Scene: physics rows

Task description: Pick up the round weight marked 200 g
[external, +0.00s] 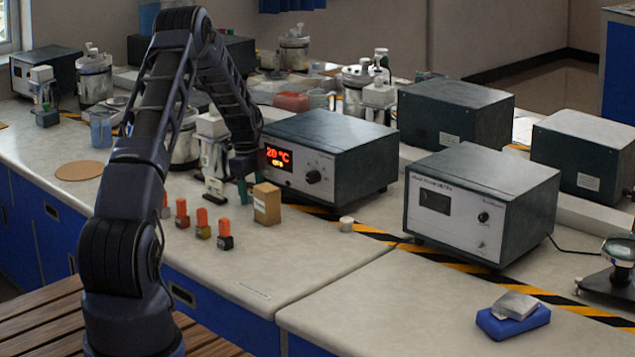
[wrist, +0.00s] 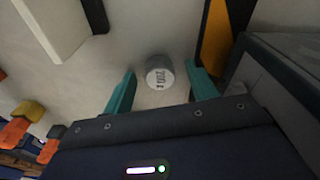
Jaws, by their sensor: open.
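The round weight (wrist: 160,73) is a small pale grey cylinder with dark marking on its top that looks like 200. In the wrist view it lies between the two teal fingers of my gripper (wrist: 161,80), with gaps at both sides. My gripper is open and holds nothing. In the external view my gripper (external: 243,190) is low over the bench, behind the wooden block (external: 267,204), in front of the display box (external: 325,160). I cannot make out this weight there. Another small pale cylinder (external: 346,224) stands on the bench further right.
Several orange-topped pieces (external: 202,221) stand left of the block; they also show at the left in the wrist view (wrist: 30,110). A white apparatus (external: 213,150) stands close behind. Bench space in front is clear. A second instrument box (external: 482,205) is at right.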

